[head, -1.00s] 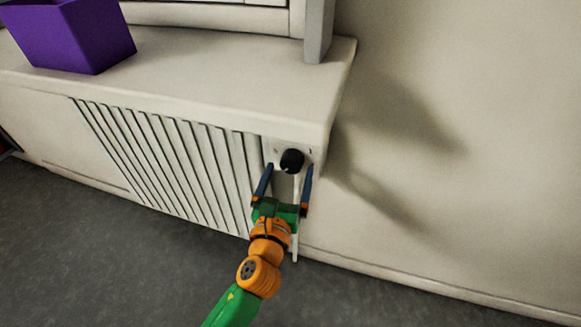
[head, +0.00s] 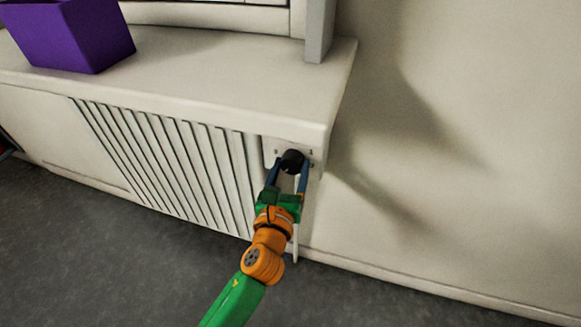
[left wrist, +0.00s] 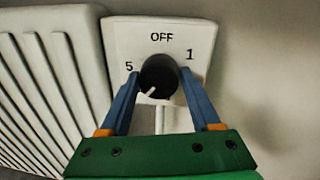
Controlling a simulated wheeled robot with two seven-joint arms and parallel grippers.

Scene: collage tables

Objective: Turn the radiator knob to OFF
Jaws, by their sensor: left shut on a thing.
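The black radiator knob (head: 292,161) sits on a white plate at the right end of the radiator, under the sill. In the left wrist view the knob (left wrist: 158,78) has a white pointer mark at its lower left, aimed down and to the left, away from OFF. The plate (left wrist: 190,35) reads OFF at the top, 5 at the left and 1 at the right. My left gripper (head: 288,164) has its blue fingers closed on either side of the knob, gripping it. The fingers also show in the left wrist view (left wrist: 157,88). My right gripper is not in view.
The white ribbed radiator (head: 175,160) stands left of the knob under a pale sill (head: 210,75). A purple box (head: 70,35) is on the sill at the left. A bare wall (head: 480,120) is on the right, and grey floor lies below.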

